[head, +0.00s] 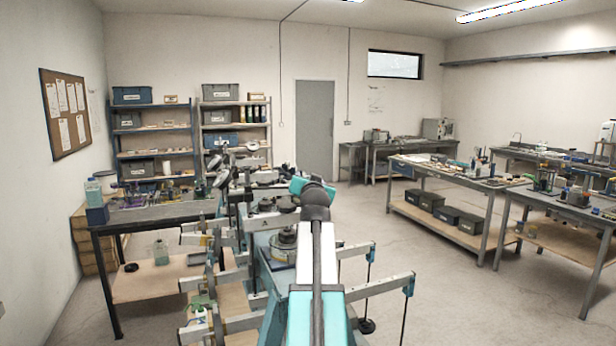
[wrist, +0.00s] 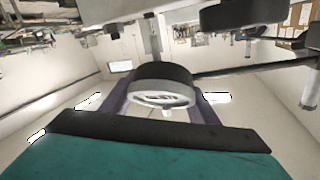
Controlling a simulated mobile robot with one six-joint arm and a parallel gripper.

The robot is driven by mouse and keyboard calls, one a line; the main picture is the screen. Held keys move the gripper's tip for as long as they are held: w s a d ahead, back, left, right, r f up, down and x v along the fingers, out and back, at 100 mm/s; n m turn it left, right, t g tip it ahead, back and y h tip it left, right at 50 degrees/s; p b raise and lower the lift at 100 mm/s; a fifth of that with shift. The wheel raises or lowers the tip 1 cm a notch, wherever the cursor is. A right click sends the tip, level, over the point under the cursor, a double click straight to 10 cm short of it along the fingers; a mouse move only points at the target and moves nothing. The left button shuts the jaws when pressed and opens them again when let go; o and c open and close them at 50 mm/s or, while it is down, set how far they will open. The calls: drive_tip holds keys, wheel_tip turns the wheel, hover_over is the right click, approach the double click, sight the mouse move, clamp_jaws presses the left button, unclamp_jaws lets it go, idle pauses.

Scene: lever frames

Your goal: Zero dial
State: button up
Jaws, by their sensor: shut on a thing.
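A round knob with a dark rim and a pale, marked face (wrist: 165,97), which looks like the dial, sits in the middle of the wrist view. The two purple-grey fingers of my gripper (wrist: 162,93) lie one on each side of it, shut on it. Its markings are too small to read. In the head view, my own white and teal arm covers the middle, and my gripper is hidden. Lever frames (head: 285,240) with pale beams, dark weights and round parts stand around and beyond my arm.
Long pale beams (head: 380,285) with hanging rods stick out to the right of my arm. A dark-legged workbench (head: 115,230) stands at left. Another bench (head: 450,175) stands at right. Open floor lies between the frames and the right benches.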

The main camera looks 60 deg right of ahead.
idle(0.3)
drive_tip(key=o, duration=1)
drive_tip(key=shift+o, duration=0.2)
drive_tip(key=shift+a, duration=0.15)
drive_tip(key=shift+b+v, duration=0.45)
drive_tip(key=shift+v, duration=0.5)
drive_tip(key=b+v, duration=0.3)
drive_tip(key=v, duration=0.8)
drive_tip(key=shift+s+a, duration=0.25)
drive_tip(key=shift+a, duration=0.05)
